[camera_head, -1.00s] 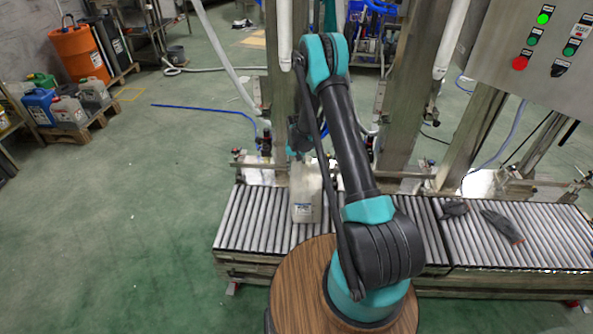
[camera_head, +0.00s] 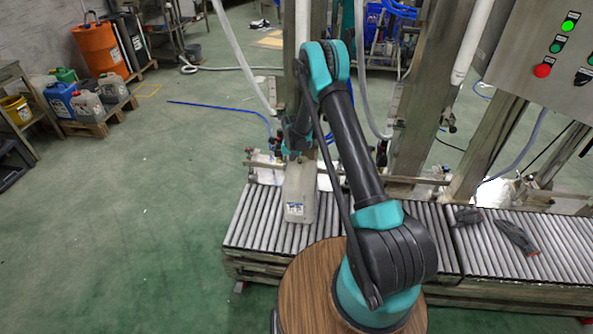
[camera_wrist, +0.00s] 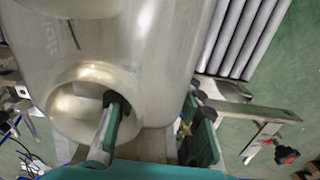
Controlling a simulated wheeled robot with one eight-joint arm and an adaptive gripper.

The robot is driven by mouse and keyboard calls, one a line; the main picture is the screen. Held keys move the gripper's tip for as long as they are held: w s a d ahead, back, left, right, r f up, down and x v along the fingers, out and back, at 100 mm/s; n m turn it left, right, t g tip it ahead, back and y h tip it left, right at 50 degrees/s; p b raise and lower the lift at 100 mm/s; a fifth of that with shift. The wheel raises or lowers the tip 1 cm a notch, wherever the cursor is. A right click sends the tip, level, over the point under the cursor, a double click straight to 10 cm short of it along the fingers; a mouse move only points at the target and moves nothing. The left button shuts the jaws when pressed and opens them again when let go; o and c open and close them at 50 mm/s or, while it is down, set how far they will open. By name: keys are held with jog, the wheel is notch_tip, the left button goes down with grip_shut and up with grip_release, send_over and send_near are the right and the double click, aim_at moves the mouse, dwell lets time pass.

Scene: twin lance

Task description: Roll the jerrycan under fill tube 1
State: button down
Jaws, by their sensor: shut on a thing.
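The pale translucent jerrycan (camera_head: 300,194), with a small label on its near side, stands on the left part of the roller conveyor (camera_head: 250,222). My gripper (camera_head: 297,154) is at its top, partly hidden by my arm. In the wrist view the jerrycan (camera_wrist: 155,55) fills the upper left. Another white tube (camera_head: 472,42) hangs further right. No tube number is readable.
Dark gloves (camera_head: 515,236) lie on the right rollers. A rail with clamps (camera_head: 410,181) runs along the conveyor's far side. A control box (camera_head: 545,50) is at upper right.

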jog(key=shift+a, duration=0.1)
dwell(0.3)
jog(key=c, duration=0.9)
grip_release()
jog(key=shift+r, duration=0.15)
notch_tip(320, 180, up, 12)
jog(key=shift+f, duration=0.2)
jog(key=shift+s+a, duration=0.1)
